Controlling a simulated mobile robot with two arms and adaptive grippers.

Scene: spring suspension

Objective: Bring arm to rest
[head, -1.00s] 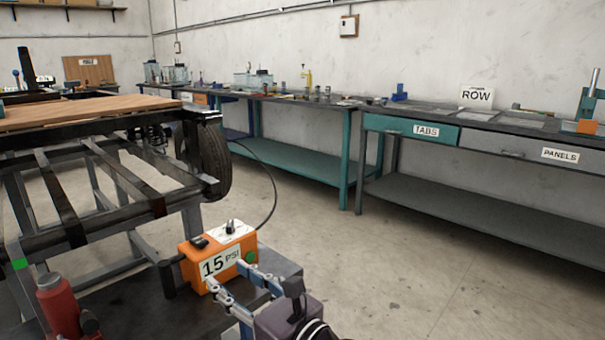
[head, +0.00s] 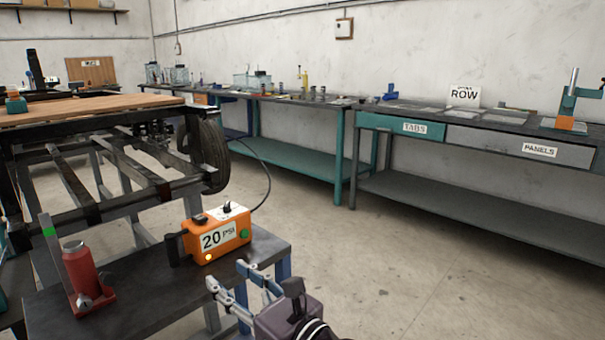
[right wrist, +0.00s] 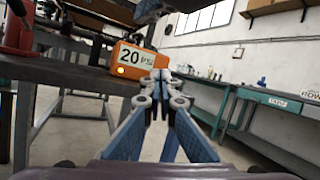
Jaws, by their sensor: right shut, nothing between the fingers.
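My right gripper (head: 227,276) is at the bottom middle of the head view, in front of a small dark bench. In the right wrist view its fingers (right wrist: 160,80) meet at the tips, with nothing between them. An orange control box (head: 218,233) stands on the bench, with a "20 PSI" label and a lit yellow lamp. It also shows in the right wrist view (right wrist: 133,59), beyond the fingertips. The gripper is apart from the box. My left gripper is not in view.
A red bottle-like part (head: 80,268) stands on the dark bench (head: 150,290) left of the box. A wheeled frame with a tire (head: 208,150) is behind. A hose runs from the box. Workbenches (head: 430,190) line the wall. The floor (head: 420,290) to the right is clear.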

